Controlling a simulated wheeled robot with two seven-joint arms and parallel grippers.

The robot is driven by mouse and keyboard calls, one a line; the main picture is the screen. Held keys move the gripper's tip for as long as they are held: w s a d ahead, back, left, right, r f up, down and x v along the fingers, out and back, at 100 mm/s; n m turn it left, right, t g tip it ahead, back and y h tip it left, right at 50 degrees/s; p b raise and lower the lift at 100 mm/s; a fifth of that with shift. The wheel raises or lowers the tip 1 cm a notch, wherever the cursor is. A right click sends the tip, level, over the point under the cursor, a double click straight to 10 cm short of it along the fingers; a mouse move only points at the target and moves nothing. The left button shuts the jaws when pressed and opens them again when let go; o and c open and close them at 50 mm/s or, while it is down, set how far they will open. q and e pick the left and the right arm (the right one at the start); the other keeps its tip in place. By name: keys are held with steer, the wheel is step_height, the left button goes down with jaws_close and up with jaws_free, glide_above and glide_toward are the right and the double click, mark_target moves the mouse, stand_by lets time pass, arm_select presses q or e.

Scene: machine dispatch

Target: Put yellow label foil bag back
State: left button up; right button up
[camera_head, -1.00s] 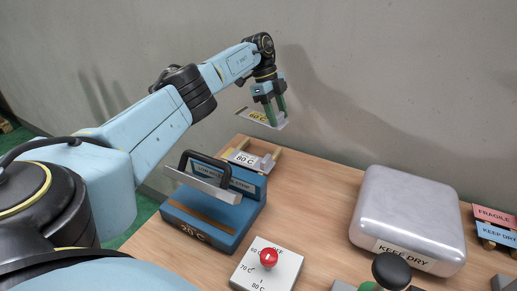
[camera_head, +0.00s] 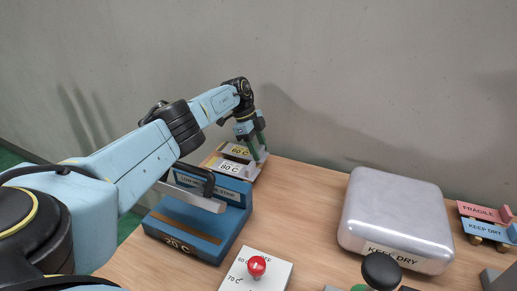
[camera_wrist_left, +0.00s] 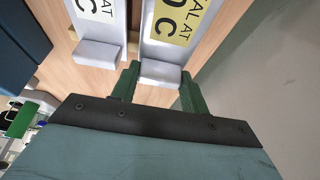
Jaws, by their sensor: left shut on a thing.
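The yellow label foil bag (camera_head: 238,151), marked 60 C, lies at the wooden rack (camera_head: 207,161) at the back left of the table, behind the white label bag (camera_head: 230,167), marked 80 C. My left gripper (camera_head: 261,157) is shut on its right end. In the left wrist view, the green fingers (camera_wrist_left: 158,76) stand either side of the grey end block below the yellow label (camera_wrist_left: 177,22). The white label bag (camera_wrist_left: 97,30) lies beside it on the left. Whether the yellow bag rests fully on the rack I cannot tell. My right gripper is not in view.
A blue sealer (camera_head: 200,225) with a black handle stands just in front of the rack. A red knob (camera_head: 257,266) on a white dial plate is at the front. A silver case (camera_head: 398,215) stands right of centre, with FRAGILE and KEEP DRY signs (camera_head: 486,225) beyond it.

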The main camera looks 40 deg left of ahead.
mark_target(246, 152)
arm_select(q)
steer(key=shift+f+b, duration=0.45)
steer(key=shift+f, duration=0.05)
steer(key=o, duration=1)
steer(key=shift+c, duration=0.2)
steer(key=shift+r, duration=0.25)
steer(key=p+v, duration=0.1)
steer(key=v, duration=1.1)
steer(key=shift+r+p, duration=0.35)
steer(key=shift+r, duration=0.05)
steer(key=shift+f, duration=0.1)
